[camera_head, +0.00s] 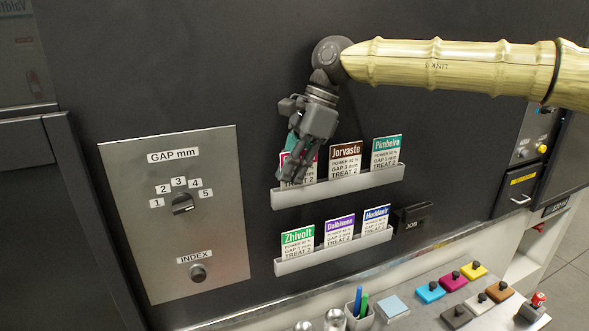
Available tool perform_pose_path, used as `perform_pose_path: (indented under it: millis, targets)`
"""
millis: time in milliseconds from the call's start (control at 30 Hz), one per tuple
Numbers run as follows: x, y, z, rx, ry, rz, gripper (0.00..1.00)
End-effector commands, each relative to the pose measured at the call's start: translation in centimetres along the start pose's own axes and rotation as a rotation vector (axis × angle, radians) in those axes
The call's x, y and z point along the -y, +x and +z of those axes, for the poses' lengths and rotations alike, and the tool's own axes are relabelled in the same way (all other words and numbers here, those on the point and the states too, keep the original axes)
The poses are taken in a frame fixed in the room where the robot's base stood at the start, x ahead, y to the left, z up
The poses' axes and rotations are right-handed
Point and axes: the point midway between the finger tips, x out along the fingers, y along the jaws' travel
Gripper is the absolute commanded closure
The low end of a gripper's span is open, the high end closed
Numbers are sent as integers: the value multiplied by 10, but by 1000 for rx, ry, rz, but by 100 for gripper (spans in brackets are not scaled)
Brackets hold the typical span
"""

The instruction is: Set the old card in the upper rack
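The upper rack (345,191) is a light grey ledge on the dark wall panel. At its left end stands a card with a magenta header (309,166), partly covered by my gripper (292,176). The brown Jorvasto card (345,162) and the green Pimbeiro card (386,152) stand to its right. My gripper points down, its fingers in front of the rack's left end. A teal patch (281,164) shows beside the fingers; I cannot tell whether it is another card. Whether the fingers are closed on a card is hidden. The JOB holder (412,216) shows no card.
The lower rack (333,252) holds the Zhivolt (298,241), Dalbineno (339,229) and a blue-headed card (376,220). A metal panel with GAP and INDEX knobs (175,215) is at left. Coloured blocks (453,279) and a pen cup (359,316) occupy the bench below.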

Motion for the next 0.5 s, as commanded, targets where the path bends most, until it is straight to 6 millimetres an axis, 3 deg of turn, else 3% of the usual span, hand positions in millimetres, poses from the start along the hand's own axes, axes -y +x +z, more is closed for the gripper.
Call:
perform_pose_path:
  millis: [167, 333, 500]
  targets:
    - [0, 1, -1, 0, 1, 1, 100]
    - [0, 1, -1, 0, 2, 0, 73]
    - [0, 1, -1, 0, 2, 0, 73]
